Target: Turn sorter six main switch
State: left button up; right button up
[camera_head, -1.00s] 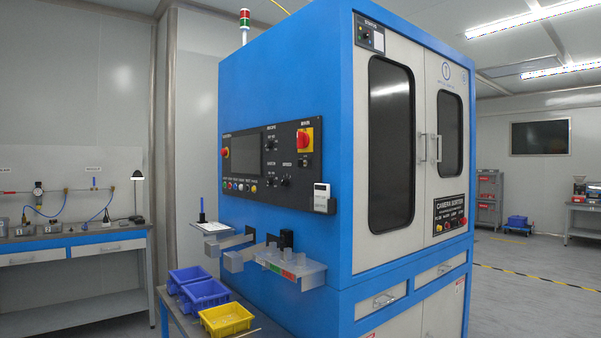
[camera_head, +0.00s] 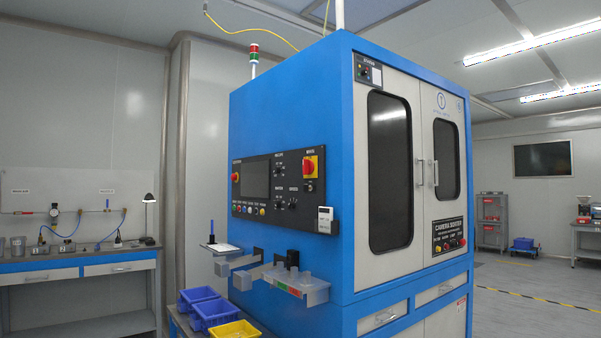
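The blue sorter cabinet (camera_head: 290,110) stands in the middle of the view, with a black control panel (camera_head: 250,205) on its left side face. The main switch (camera_head: 310,166) is a red rotary knob on a yellow plate at the panel's upper right. Its exact knob angle is too small to tell. A red button (camera_head: 235,177) sits at the panel's left end, and a dark screen (camera_head: 255,180) lies between them. Neither of my grippers shows in the view.
A small shelf with cups (camera_head: 300,286) and brackets sticks out below the panel. Blue bins (camera_head: 214,314) and a yellow bin (camera_head: 232,331) stand on a table at the cabinet's foot. A workbench (camera_head: 90,262) is at the left. The floor at the right (camera_head: 540,290) is open.

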aim_at(309, 167)
jog(key=u, duration=1.15)
jog(key=i, duration=1.85)
jog(key=z, duration=0.4)
